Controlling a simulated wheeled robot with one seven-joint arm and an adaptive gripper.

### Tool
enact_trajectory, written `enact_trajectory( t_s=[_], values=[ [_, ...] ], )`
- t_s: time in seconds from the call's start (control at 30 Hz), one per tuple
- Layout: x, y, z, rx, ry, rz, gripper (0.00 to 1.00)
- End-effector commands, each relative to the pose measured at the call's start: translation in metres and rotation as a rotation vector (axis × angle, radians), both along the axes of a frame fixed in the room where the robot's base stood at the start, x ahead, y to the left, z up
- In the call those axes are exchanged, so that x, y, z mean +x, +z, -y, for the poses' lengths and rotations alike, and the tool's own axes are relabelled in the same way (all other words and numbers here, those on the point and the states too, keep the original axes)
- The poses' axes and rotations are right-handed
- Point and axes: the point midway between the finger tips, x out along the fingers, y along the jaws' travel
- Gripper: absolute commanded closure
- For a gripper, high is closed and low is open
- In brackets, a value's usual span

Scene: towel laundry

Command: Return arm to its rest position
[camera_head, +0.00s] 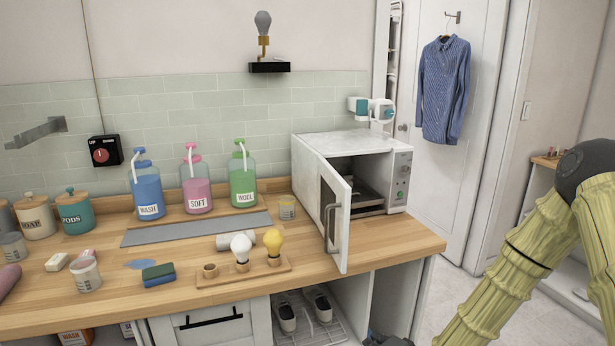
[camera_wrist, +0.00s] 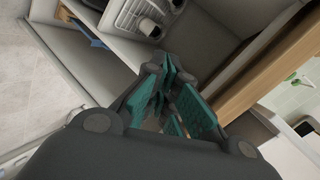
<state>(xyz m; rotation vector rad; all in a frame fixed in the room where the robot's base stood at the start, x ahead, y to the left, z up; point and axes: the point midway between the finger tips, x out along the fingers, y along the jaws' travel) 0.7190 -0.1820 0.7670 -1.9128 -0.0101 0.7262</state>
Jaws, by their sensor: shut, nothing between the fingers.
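My gripper (camera_wrist: 172,95) is shut and empty in the wrist view, its teal-padded fingers close together. It is in front of the counter, near the open lower compartment. In the head view my arm (camera_head: 530,250) comes in at the right, bends at a dark joint and slopes down to the left. A dark part, possibly my gripper, just shows at the bottom edge; most of the gripper is hidden there.
The wooden counter (camera_head: 110,290) holds bottles, jars, bulbs and a microwave (camera_head: 350,170) with its door (camera_head: 335,215) open past the front edge. Shoes (camera_head: 322,304) sit on a rack below; they also show in the wrist view (camera_wrist: 150,27). Floor (camera_head: 450,285) is clear at right.

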Motion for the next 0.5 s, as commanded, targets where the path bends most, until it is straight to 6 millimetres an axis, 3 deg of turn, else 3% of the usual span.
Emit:
enact_trajectory(
  t_s=[0.03,0.2,0.5],
  values=[
    [-0.022,-0.023,-0.004,-0.051,0.029,-0.05,1.0],
    [-0.095,-0.088,-0.006,-0.233,0.14,-0.202,1.0],
    [-0.247,-0.171,0.008,-0.53,0.402,-0.481,1.0]
  ],
)
